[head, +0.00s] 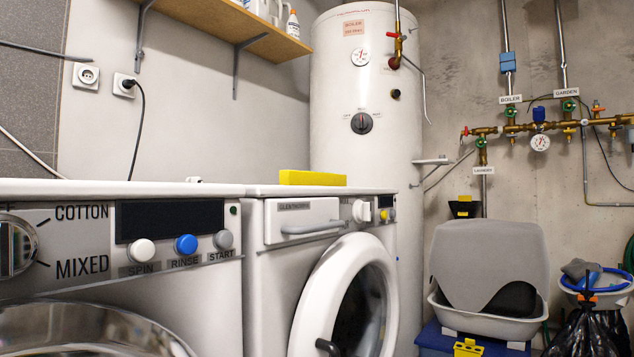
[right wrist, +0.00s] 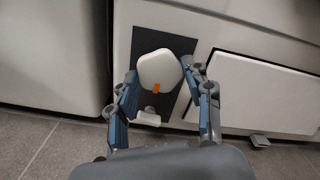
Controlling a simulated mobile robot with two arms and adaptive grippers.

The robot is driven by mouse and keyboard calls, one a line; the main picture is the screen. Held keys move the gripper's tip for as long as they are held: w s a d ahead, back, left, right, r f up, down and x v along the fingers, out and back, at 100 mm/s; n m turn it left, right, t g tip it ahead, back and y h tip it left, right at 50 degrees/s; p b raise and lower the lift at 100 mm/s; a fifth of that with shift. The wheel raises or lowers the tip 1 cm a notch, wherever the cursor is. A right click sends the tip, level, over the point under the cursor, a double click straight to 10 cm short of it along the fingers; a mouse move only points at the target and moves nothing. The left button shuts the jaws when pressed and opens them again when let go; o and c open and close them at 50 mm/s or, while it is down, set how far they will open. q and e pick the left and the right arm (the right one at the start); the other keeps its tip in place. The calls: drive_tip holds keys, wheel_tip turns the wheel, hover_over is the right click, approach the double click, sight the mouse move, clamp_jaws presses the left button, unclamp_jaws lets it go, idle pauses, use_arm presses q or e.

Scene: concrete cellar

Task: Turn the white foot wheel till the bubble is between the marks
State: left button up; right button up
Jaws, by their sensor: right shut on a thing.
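The white foot wheel (right wrist: 158,68), with an orange mark on its lower edge, shows in the right wrist view against a dark panel low on a white machine. My right gripper (right wrist: 161,72) has its blue-grey fingers on both sides of the wheel and is shut on it. A yellow bar that looks like a spirit level (head: 312,178) lies on top of the right-hand machine (head: 318,262) in the head view. Its bubble and marks cannot be made out. My left gripper is in neither view.
A washing machine (head: 120,262) stands left of the machine with the yellow bar. A round white door (head: 318,285) stands ajar at the front. In the wrist view, a white flap (right wrist: 262,92) is right of the wheel, and grey tiled floor (right wrist: 45,145) lies below.

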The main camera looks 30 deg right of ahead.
drive_tip(key=shift+m+b, duration=1.1)
drive_tip(key=shift+m, duration=1.2)
drive_tip(key=o, duration=1.2)
drive_tip(key=shift+p+v, duration=1.15)
drive_tip(key=shift+v, duration=1.9)
